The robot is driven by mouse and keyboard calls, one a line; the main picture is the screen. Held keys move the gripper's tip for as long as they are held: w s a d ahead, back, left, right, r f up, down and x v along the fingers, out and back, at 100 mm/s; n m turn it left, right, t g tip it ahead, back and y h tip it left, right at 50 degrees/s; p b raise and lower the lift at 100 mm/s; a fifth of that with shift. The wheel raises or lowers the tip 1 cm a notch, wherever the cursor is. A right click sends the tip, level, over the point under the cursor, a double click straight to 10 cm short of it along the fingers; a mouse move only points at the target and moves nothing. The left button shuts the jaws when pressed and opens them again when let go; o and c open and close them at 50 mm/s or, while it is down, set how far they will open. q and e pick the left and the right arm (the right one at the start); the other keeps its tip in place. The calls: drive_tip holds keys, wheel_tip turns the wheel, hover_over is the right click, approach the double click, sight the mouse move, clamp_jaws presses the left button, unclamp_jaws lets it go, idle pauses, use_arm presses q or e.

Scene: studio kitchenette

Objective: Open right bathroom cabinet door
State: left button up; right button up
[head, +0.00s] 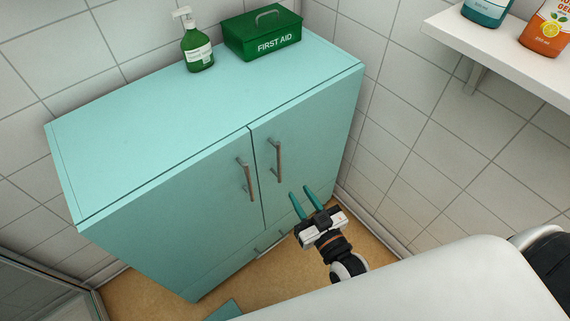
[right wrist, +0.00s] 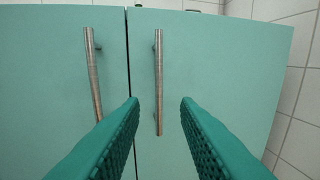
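The teal cabinet's right door (head: 308,135) looks closed, flush with the left door (head: 185,205). Its metal bar handle (head: 277,160) stands upright near the middle seam. My right gripper (head: 300,193) is open and empty, below and to the right of that handle in the head view. The left door's handle (right wrist: 94,75) lies outside the left finger. My left gripper is not in view.
A green soap bottle (head: 196,45) and a green first aid box (head: 262,34) stand on the cabinet top. A white shelf (head: 510,50) with bottles juts from the right wall. A lower handle (head: 270,243) sits near the floor. A tiled wall is close on the cabinet's right.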

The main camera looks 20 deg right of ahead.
sight(280, 164)
drive_tip(key=w, duration=0.4)
drive_tip(key=w+a, duration=0.1)
drive_tip(key=w, duration=0.3)
drive_tip(key=w+a, duration=0.1)
drive_tip(key=w, duration=0.2)
drive_tip(key=shift+w+r, duration=0.1)
drive_tip(key=shift+w, duration=0.3)
clamp_jaws()
